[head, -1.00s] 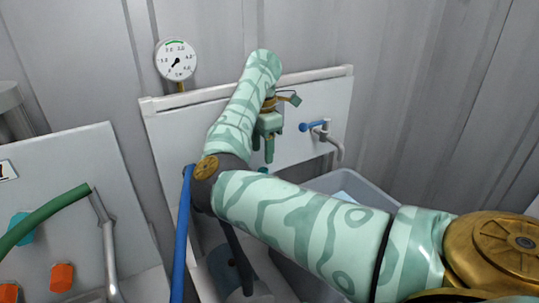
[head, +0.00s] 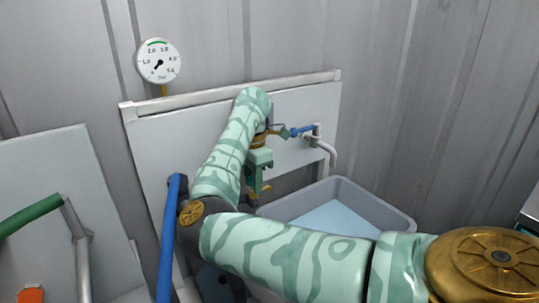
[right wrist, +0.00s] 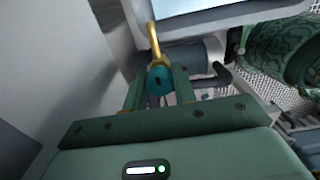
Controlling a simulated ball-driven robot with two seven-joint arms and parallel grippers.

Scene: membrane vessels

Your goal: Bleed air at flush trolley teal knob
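The teal knob (right wrist: 160,80) shows in the right wrist view, on a hooked brass pipe (right wrist: 153,38). My right gripper (right wrist: 158,88) has its two green fingers apart, one on each side of the knob; I see no clear grip on it. In the head view my right gripper (head: 256,178) points down in front of the white panel (head: 295,103), with the brass pipe (head: 262,192) at its fingertips. The knob cannot be made out there, as the fingers seem to cover it. My left gripper is not in view.
A grey basin (head: 395,218) stands right of the gripper, below a blue-lever tap (head: 303,131). A dial gauge (head: 158,61) is above the panel.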

